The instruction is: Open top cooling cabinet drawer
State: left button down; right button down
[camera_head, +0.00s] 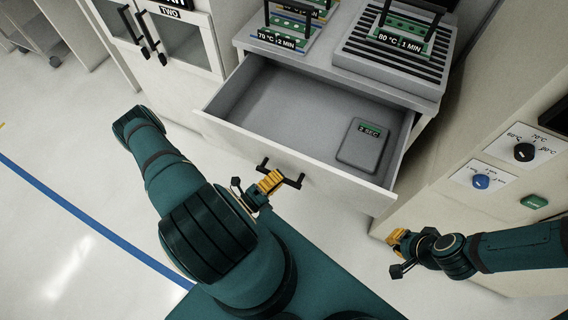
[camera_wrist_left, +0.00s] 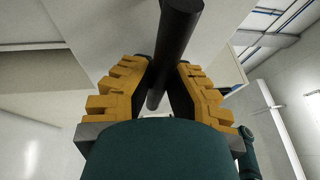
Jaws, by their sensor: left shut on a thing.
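The top drawer (camera_head: 290,157) of the cooling cabinet (camera_head: 410,92) is pulled well out, and its inside shows. A grey block with a green label (camera_head: 362,146) lies in it toward the right. The black bar handle (camera_head: 293,181) is on the drawer front. My left gripper (camera_head: 269,183) is at the left part of this handle. In the left wrist view the yellow fingers (camera_wrist_left: 160,85) are shut on the black handle bar (camera_wrist_left: 176,45). My right gripper (camera_head: 397,243) is to the right, below the drawer and clear of it; whether its fingers are apart cannot be made out.
Racks with green boards, one at left (camera_head: 287,32) and one at right (camera_head: 405,38), stand on the cabinet top. A panel with a black knob (camera_head: 524,152), a blue knob (camera_head: 481,181) and a green button (camera_head: 534,201) is at right. Cabinet two (camera_head: 180,45) is at left. Floor is free at left.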

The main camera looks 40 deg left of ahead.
pick_arm(q)
jog(key=shift+s+d, duration=0.25)
jog(key=shift+s, duration=0.6)
jog(key=shift+s+d, duration=0.25)
jog(key=shift+s, duration=0.6)
jog(key=c, duration=0.9)
grip_release()
jog(key=v, duration=1.2)
